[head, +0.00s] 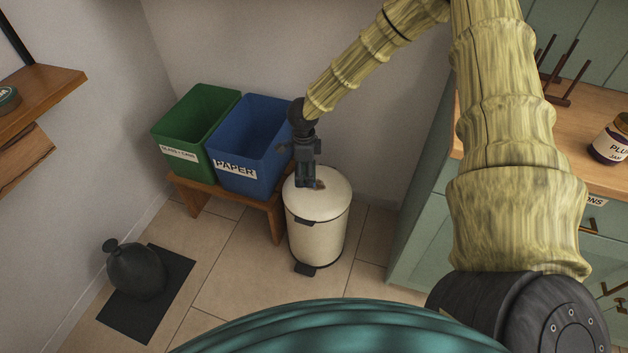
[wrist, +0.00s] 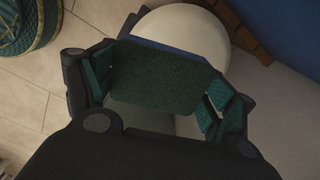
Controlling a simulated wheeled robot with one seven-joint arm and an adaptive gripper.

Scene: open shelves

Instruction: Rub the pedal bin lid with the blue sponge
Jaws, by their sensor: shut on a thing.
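The pedal bin (head: 316,235) is a cream cylinder with a dark pedal, standing on the floor with its lid (head: 335,190) shut. A small brown patch (head: 320,184) shows on the lid beside my gripper. My gripper (head: 305,183) points down over the left part of the lid. In the wrist view, my gripper (wrist: 160,92) is shut on the sponge (wrist: 158,78), which has a dark green face and a blue edge. The cream lid (wrist: 185,24) shows behind the sponge. I cannot tell whether the sponge touches the lid.
A green crate (head: 181,160) and a blue crate marked PAPER (head: 247,178) stand on a low wooden bench (head: 228,197) left of the bin. A green cabinet (head: 432,215) stands to the right.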

